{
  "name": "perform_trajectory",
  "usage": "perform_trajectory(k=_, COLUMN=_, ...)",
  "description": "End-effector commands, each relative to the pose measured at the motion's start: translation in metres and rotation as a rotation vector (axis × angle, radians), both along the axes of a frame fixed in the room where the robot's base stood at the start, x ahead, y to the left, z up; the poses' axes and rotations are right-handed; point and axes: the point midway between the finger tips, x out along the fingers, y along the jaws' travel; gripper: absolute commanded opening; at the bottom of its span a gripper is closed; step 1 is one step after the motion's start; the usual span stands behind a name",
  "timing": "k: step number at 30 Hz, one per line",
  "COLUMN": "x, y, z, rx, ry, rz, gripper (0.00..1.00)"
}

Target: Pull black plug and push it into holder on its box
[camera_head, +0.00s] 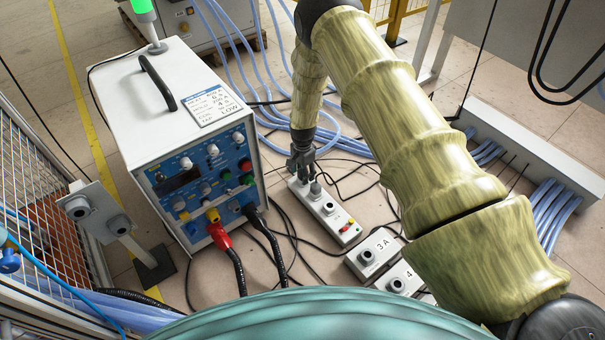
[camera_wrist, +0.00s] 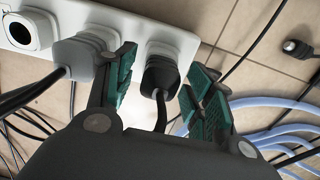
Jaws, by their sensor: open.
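The black plug (camera_wrist: 161,72) sits in a white socket strip (camera_wrist: 195,40), with its black cable trailing toward my gripper. My gripper (camera_wrist: 164,64) is open, with green-padded fingers on either side of the black plug and a visible gap to the right finger. In the head view, my gripper (camera_head: 301,160) is low over the far end of the strip (camera_head: 342,224) and hides the black plug. White boxes marked "3 A" (camera_head: 381,244) and "4" (camera_head: 408,271) carry round dark-centred fittings. I cannot tell which box belongs to the plug.
A grey plug (camera_wrist: 85,56) is in the strip just left of my left finger, beside an empty round socket (camera_wrist: 20,33). The heater cabinet (camera_head: 187,122) stands left of my arm. Cables cover the floor. A loose dark connector (camera_wrist: 297,48) lies at right.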

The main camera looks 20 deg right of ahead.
Motion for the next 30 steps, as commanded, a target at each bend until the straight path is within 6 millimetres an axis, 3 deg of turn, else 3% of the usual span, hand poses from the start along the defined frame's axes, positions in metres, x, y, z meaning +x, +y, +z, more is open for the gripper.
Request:
perform_trajectory(k=3, x=0.0, y=0.0, z=0.0, rx=0.0, ry=0.0, rz=0.0, gripper=0.5)
perform_trajectory(k=9, x=0.0, y=0.0, z=0.0, rx=0.0, ry=0.0, rz=0.001, gripper=0.14)
perform_trajectory(k=12, x=0.0, y=0.0, z=0.0, rx=0.0, ry=0.0, rz=0.001, gripper=0.0)
perform_trajectory(k=30, x=0.0, y=0.0, z=0.013, rx=0.0, ry=0.0, rz=0.001, gripper=0.0)
